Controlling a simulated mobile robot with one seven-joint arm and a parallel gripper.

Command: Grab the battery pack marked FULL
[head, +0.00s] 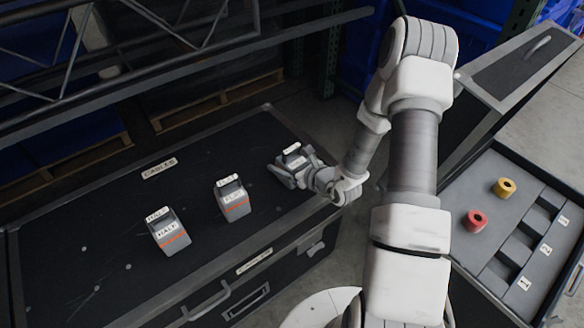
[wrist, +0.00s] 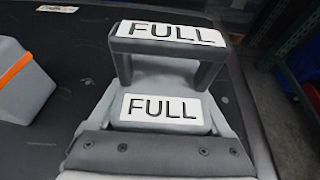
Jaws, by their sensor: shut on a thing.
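The battery pack marked FULL (wrist: 163,78) fills the middle of the wrist view. It is grey, with FULL on its top handle and on its body. In the head view the same pack (head: 292,152) is at the right end of the black case's lid, partly hidden by my gripper (head: 290,172). My gripper is shut on this pack; its dark housing also shows at the bottom of the wrist view (wrist: 160,155). I cannot tell whether the pack rests on the lid or is just clear of it.
A pack marked HALF (head: 167,228) and another pack with an orange stripe (head: 233,203), its label hard to read, stand on the black case (head: 95,265). An open case (head: 470,185) at the right has numbered slots, a yellow roll (head: 505,187) and a red roll (head: 476,220).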

